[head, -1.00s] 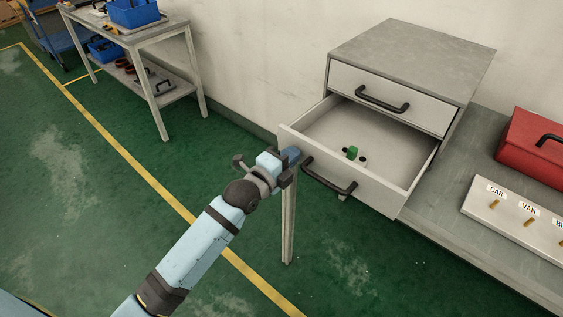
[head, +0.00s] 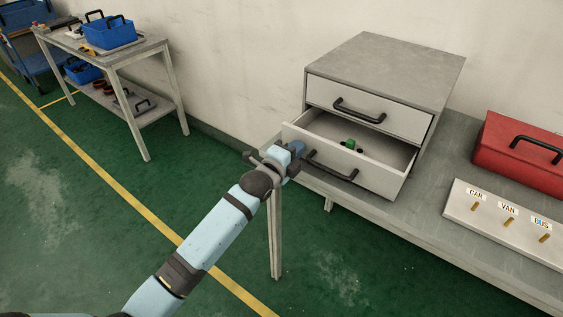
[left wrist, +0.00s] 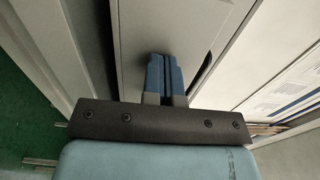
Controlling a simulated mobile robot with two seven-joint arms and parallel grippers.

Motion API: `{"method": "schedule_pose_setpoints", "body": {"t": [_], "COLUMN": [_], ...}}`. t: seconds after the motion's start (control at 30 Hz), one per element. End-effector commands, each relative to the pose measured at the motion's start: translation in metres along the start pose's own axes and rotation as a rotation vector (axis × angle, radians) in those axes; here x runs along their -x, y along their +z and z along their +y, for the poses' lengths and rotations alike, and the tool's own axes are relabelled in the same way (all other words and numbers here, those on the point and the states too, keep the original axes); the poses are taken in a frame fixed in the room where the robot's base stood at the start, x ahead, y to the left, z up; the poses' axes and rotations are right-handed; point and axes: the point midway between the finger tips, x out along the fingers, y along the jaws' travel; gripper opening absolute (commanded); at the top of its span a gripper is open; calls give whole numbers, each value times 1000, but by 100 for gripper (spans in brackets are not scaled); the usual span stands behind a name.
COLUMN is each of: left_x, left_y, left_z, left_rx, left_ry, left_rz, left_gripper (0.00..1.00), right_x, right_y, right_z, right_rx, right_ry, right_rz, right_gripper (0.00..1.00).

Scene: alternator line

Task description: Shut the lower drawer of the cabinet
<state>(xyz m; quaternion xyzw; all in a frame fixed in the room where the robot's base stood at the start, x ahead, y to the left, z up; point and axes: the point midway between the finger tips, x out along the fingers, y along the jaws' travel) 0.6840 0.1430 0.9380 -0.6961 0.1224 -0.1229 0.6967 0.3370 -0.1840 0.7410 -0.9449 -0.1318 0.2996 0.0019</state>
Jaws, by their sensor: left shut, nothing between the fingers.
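The grey cabinet (head: 385,65) stands on the bench against the wall. Its upper drawer (head: 400,118) is closed. Its lower drawer (head: 377,180) is partly open, and a small green and black object (head: 349,143) lies inside. My left gripper (head: 298,149) is at the left part of the lower drawer's front, beside the left end of its black handle (head: 332,168). In the left wrist view the blue fingers (left wrist: 165,75) are shut together, empty, with their tips at the pale drawer front. Contact itself is hard to make out. My right gripper is not in view.
A red toolbox (head: 520,155) and a panel labelled CAR, VAN, BUS (head: 510,222) are on the bench (head: 415,215) to the right. A side table (head: 130,58) with blue bins stands at the upper left. The green floor between is clear.

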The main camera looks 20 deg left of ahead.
Motion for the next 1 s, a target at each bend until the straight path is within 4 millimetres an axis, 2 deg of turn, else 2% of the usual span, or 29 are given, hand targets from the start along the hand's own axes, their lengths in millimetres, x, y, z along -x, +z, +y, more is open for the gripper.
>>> {"method": "schedule_pose_setpoints", "body": {"t": [0.03,0.2,0.5,0.63,1.0], "left_x": [-15,-56,-107,-118,-114], "left_y": [0,0,0,0,2], "left_z": [0,1,2,1,0], "left_rx": [-2,-1,0,0,0], "left_ry": [-2,-2,0,0,1], "left_rz": [1,0,0,0,0], "left_gripper": [0,0,0,0,0], "right_x": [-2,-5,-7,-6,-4], "right_y": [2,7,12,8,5], "right_z": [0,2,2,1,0], "right_rx": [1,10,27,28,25], "right_ry": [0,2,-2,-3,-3], "right_rz": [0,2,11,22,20], "right_gripper": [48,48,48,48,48]}}
